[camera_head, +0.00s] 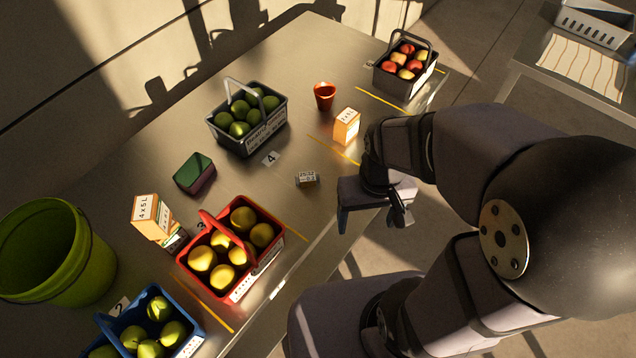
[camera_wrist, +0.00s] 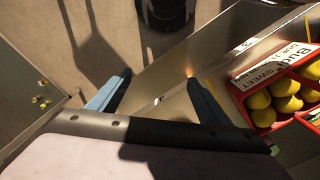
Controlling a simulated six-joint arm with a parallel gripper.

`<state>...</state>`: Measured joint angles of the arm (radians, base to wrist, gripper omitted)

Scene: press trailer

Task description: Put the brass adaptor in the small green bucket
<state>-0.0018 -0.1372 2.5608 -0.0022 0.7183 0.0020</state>
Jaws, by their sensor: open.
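A green bucket (camera_head: 88,262) stands upright at the left of the table in the head view, and its inside looks empty where I can see it. I cannot make out the brass adaptor for certain in either view. Small yellow and green items (camera_wrist: 40,101) lie on a surface at the left of the wrist view, too small to identify. My gripper (camera_head: 370,218) is open and empty near the table's right-hand edge, far from the bucket. Its two spread fingers also show in the wrist view (camera_wrist: 158,78).
A red basket of yellow fruit (camera_head: 233,289), a blue basket (camera_head: 190,344), a dark basket of green fruit (camera_head: 252,145) and an apple basket (camera_head: 390,84) stand on the table. An orange cup (camera_head: 324,98), cartons and a small grey box (camera_head: 307,179) lie between them.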

